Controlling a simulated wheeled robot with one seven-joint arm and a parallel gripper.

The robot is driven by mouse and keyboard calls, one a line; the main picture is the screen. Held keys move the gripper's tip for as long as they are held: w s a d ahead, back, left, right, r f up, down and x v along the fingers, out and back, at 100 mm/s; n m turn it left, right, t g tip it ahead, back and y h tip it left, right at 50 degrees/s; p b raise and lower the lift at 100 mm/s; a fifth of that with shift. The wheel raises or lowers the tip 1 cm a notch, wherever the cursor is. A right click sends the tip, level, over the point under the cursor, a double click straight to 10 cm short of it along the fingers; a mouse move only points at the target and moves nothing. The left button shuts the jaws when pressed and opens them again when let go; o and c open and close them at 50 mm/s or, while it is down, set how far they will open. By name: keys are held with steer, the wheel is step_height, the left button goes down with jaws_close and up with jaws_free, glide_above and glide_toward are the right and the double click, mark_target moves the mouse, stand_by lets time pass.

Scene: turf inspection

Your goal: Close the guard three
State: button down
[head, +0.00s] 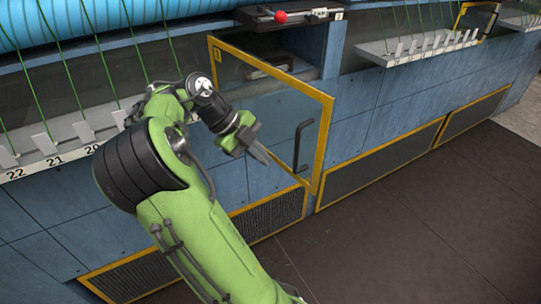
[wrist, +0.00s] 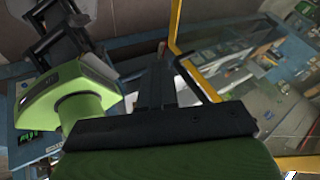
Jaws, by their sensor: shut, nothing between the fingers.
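The guard is a clear panel in a yellow frame (head: 328,125), with a small yellow label at its upper left whose number I cannot read surely. It stands swung out from the blue cabinet, with the bay behind it partly exposed. Its black bar handle (head: 302,146) sits near the free right edge. My gripper (head: 264,158) is shut and empty, in front of the pane and left of the handle, apart from it in the picture. In the wrist view my fingers (wrist: 157,80) point toward a yellow frame bar (wrist: 175,28); whether they touch the guard is unclear.
A black ledge with a red ball knob (head: 280,17) is above the bay. Racks with green cords and numbered tags (head: 60,150) line the left; another white rack (head: 420,48) is at right. Yellow-framed vent grilles (head: 380,165) run low. The dark floor (head: 430,235) is clear.

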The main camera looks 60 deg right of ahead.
mark_target(303, 178)
steer(key=shift+s+d+f+b, duration=0.1)
steer(key=shift+s+d+f, duration=0.75)
steer(key=shift+d+f, duration=0.2)
steer(key=shift+s+d+f+b, duration=0.1)
steer(key=shift+s+d+f, duration=0.7)
steer(key=shift+d+f, duration=0.25)
steer(key=shift+s+d+f+b, duration=0.1)
steer(key=shift+s+d+f, duration=0.75)
steer(key=shift+d+f, duration=0.2)
